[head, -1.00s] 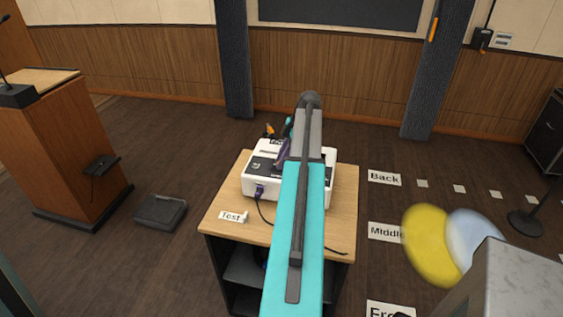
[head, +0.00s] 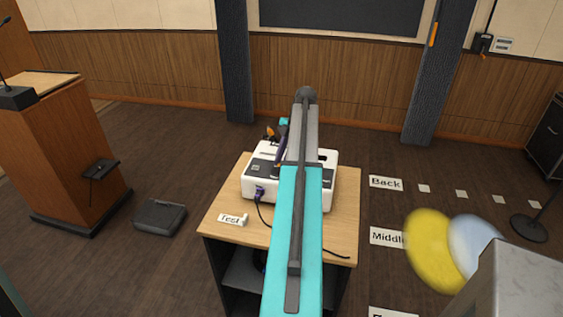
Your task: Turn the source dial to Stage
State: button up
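A white console (head: 256,190) with dark panels on its top stands on a small wooden-topped table (head: 225,205). My teal and grey arm crosses in front of it and hides its middle and much of its right part. I cannot make out the source dial or a Stage label. At the end of my arm, part of my gripper (head: 277,138) shows above the console's back, with teal, orange and purple parts. Its fingertips are too small and too covered to tell whether they are open or whether they touch anything.
A "Test" label (head: 233,219) lies on the table's left front. A dark cable (head: 262,214) runs from the console. A wooden lectern (head: 70,155) and a dark floor box (head: 160,216) are at left. "Back" (head: 386,184) and "Middle" (head: 387,237) floor labels lie at right.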

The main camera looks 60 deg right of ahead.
jog(key=shift+o, duration=0.7)
jog(key=shift+v, duration=0.85)
jog(key=p+v, duration=0.5)
jog(key=v, duration=0.7)
jog(key=shift+s, duration=0.1)
